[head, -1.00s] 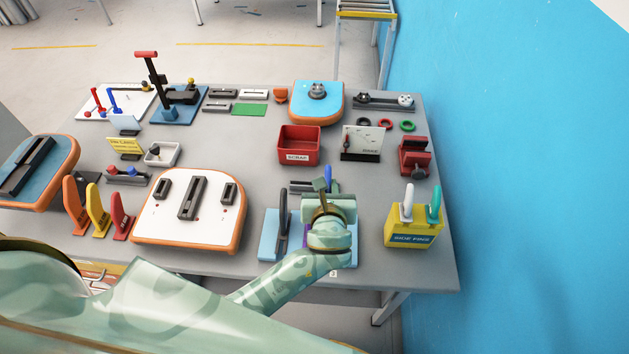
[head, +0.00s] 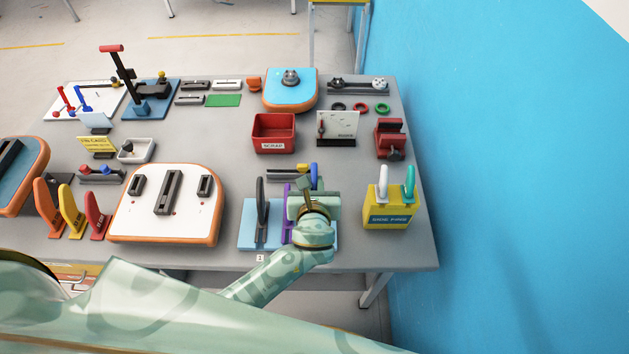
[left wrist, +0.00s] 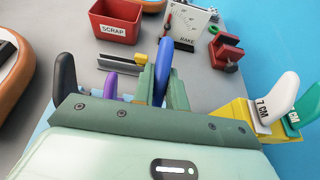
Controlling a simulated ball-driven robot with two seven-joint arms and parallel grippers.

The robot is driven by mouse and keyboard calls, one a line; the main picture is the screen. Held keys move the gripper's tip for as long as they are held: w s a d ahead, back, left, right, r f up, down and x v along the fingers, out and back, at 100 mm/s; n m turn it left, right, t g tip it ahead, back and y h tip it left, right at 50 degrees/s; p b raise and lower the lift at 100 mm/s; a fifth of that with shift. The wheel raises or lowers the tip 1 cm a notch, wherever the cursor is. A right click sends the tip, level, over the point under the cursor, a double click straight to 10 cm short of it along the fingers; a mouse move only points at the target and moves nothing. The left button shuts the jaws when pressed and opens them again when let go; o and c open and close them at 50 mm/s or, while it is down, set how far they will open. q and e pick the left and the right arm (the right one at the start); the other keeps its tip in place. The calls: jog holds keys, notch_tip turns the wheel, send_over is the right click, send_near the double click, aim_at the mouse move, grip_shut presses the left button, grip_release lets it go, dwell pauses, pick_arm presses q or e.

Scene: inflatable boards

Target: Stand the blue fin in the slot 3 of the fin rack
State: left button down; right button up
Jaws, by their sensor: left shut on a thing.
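The blue fin (head: 314,170) stands roughly upright in my left gripper (head: 313,190). The left wrist view shows this fin (left wrist: 162,68) between the shut jaws (left wrist: 160,92). The fin rack (head: 246,228) has a light blue base on the table's front right part. A black fin (head: 262,205) stands in its left part, and a purple fin (head: 287,212) stands beside it, close to my gripper. My gripper is over the right part of the rack. My wrist hides slot 3 and the fin's lower end, so I cannot tell whether it touches the rack. My right gripper is not in view.
A yellow box (head: 388,216) with a white fin and a teal fin stands right of the rack. A white board (head: 140,215) with orange edges lies to the left. The red scrap bin (head: 273,133) and a dark holder (head: 287,174) are behind the rack.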

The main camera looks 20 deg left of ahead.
pick_arm(q)
notch_tip(320, 180, down, 4)
jog(key=b, duration=0.2)
jog(key=shift+f+b, duration=0.15)
jog(key=shift+b, duration=0.2)
dwell(0.3)
jog(key=shift+p, duration=0.75)
dwell(0.9)
jog(key=shift+f+b, duration=1.1)
jog(key=shift+f, duration=0.45)
jog(key=c, duration=1.3)
grip_release()
